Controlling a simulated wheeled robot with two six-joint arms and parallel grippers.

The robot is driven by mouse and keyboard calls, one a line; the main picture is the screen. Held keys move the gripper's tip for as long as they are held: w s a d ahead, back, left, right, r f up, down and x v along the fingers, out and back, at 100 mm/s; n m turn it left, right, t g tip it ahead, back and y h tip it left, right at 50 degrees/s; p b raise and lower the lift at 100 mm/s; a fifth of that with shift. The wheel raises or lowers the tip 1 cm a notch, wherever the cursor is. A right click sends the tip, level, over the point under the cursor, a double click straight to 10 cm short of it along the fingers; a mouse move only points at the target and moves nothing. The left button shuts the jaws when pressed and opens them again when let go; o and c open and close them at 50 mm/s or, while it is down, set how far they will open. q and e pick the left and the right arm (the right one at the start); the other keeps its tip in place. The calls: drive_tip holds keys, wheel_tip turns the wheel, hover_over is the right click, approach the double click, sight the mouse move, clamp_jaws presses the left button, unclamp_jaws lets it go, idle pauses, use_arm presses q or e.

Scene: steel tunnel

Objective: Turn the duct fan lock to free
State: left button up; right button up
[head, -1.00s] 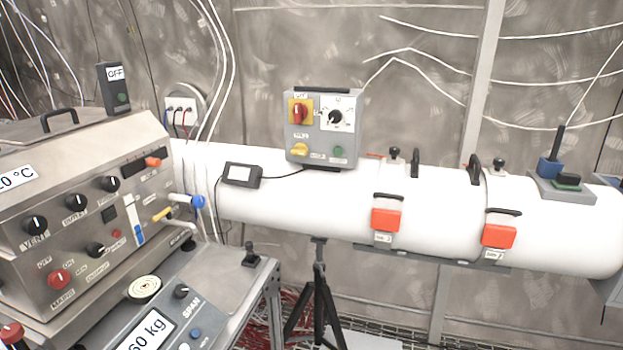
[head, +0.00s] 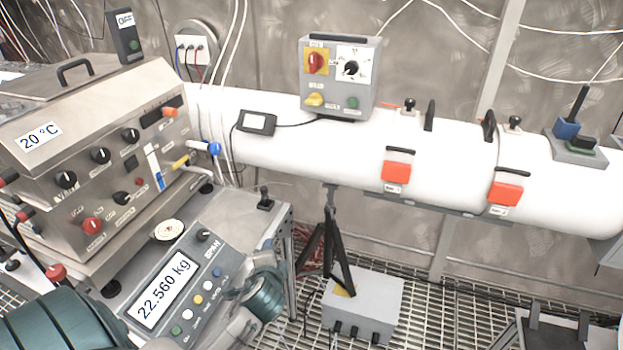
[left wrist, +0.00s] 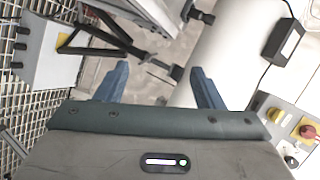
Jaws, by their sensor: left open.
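The duct fan's grey control box (head: 340,85) stands on top of the white duct. Its front carries a red rotary switch on a yellow plate (head: 316,62), a black dial on a white plate (head: 351,66), a yellow knob (head: 315,100) and a green button (head: 352,103). Their small labels are too blurred to read, so I cannot tell which control is the lock. The box also shows at the right edge of the left wrist view (left wrist: 287,110). My left gripper (left wrist: 160,86) is open and empty, apart from the box. My right gripper is not in view.
The white duct (head: 285,160) runs across, with a small black display (head: 256,122) and red-orange latches (head: 396,171). A steel instrument cabinet (head: 90,110) and a scale (head: 165,290) stand at left. A tripod (head: 328,235) and grey floor box (head: 365,305) are below the duct.

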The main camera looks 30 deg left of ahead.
use_arm(q)
drive_tip(key=w+a+r+m+t+y, duration=0.1)
drive_tip(key=w+a+r+m+t, duration=0.2)
drive_tip(key=w+r+m, duration=0.3)
drive_tip(key=w+a+r+m+t+y, duration=0.2)
drive_tip(key=w+r+m+t, duration=0.25)
drive_tip(key=w+r, duration=0.35)
drive_tip(key=m+t+h, duration=0.4)
drive_tip(key=m+h, duration=0.1)
drive_tip(key=m, duration=0.9)
approach(312, 104)
drive_tip(key=x, duration=0.7)
drive_tip(key=shift+w+a, duration=0.1)
drive_tip(key=shift+w, duration=0.25)
drive_tip(key=shift+x, duration=0.95)
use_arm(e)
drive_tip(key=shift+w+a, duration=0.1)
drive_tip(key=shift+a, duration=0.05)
use_arm(q)
drive_tip(key=shift+c, duration=0.6)
drive_tip(key=c, duration=0.9)
drive_tip(key=shift+o, duration=0.2)
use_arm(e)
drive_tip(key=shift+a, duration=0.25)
